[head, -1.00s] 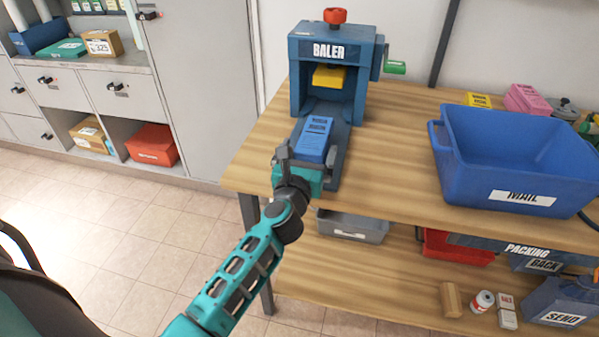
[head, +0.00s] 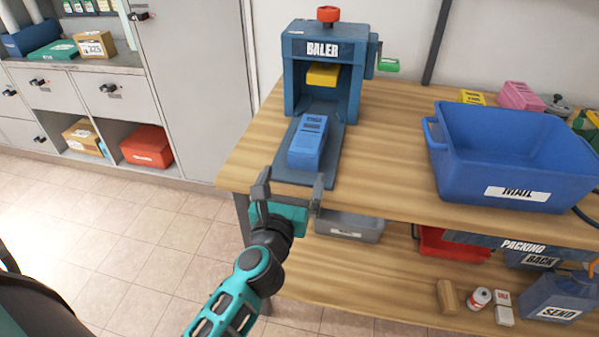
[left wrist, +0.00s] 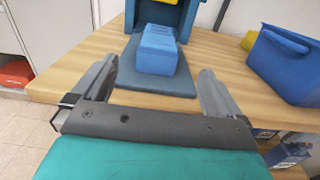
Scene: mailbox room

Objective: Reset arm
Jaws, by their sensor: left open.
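My left gripper (head: 288,190) is open and empty in front of the table's near edge. In the left wrist view its two fingers (left wrist: 158,85) stand wide apart with nothing between them. A blue block (head: 308,143) lies on the baler's flat grey-blue base plate, beyond the fingertips and apart from them. The block also shows in the left wrist view (left wrist: 157,52). The baler (head: 326,65) stands at the back of the table, with a red knob on top, a yellow press plate inside and a green handle at its right. My right gripper is not in view.
A big blue mail bin (head: 515,193) stands on the table (head: 395,160) at the right. Pink and yellow items lie behind it. A grey tray (head: 349,227) and a red bin sit on the lower shelf. Cabinets (head: 190,80) line the left; the floor between is clear.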

